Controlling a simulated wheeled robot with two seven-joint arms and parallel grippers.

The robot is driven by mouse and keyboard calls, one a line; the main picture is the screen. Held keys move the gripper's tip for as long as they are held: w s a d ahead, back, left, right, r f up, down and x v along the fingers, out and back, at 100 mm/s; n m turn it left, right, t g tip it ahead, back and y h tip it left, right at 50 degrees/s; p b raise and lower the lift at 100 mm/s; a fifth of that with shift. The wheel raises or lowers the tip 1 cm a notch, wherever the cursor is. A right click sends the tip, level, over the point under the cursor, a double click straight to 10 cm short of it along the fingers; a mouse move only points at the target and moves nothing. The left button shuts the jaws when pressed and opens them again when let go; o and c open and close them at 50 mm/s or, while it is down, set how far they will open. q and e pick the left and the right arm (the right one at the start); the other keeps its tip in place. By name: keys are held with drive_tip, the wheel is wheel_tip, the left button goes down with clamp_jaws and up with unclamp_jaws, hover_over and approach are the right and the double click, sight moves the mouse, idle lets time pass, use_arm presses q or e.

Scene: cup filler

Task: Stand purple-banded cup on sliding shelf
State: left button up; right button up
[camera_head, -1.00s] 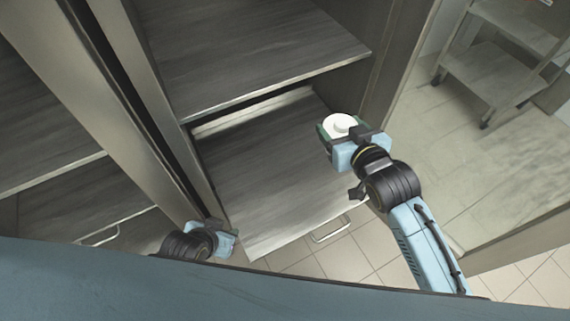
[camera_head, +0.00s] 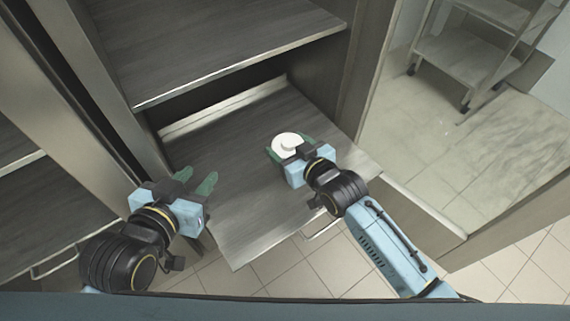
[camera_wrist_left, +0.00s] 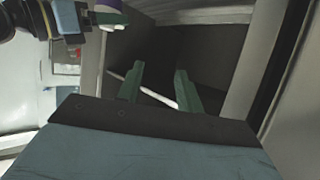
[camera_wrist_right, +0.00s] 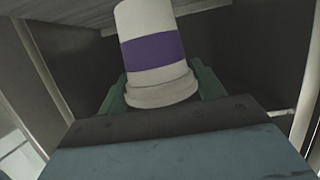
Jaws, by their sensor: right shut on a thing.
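The purple-banded cup (camera_wrist_right: 152,50) is white with a wide purple band and fills the upper middle of the right wrist view. In the head view its round white top (camera_head: 287,143) shows over the sliding shelf (camera_head: 245,225). My right gripper (camera_head: 290,148) is shut on the cup. I cannot tell whether the cup touches the shelf. A purple-and-white bit of it also shows at the top left of the left wrist view (camera_wrist_left: 110,4). My left gripper (camera_head: 195,179) is open and empty, over the shelf's left edge; its fingers stand apart in the left wrist view (camera_wrist_left: 158,88).
The shelf is pulled out, with bare room around the cup and at its front. A fixed upper shelf (camera_head: 215,40) lies above and behind. Cabinet posts stand at both sides. A metal trolley (camera_head: 465,55) stands at the far right.

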wheel_tip(320, 180, down, 3)
drive_tip(key=shift+r+b, duration=0.1)
drive_tip(key=shift+b, duration=0.6)
drive_tip(key=shift+f, duration=0.35)
wheel_tip(320, 180, down, 4)
drive_tip(key=shift+r+b, duration=0.25)
drive_tip(key=shift+b, duration=0.95)
use_arm(q)
wheel_tip(320, 180, up, 14)
drive_tip(key=d+t+h, duration=0.2)
drive_tip(key=t+h, duration=0.1)
drive_tip(key=t, duration=0.7)
drive_tip(key=shift+d+h, duration=0.3)
drive_tip(key=shift+s+r, duration=0.1)
use_arm(e)
drive_tip(key=shift+f, duration=0.1)
drive_tip(key=shift+f, duration=0.1)
drive_tip(key=o, duration=1.1)
drive_tip(key=shift+c, duration=0.2)
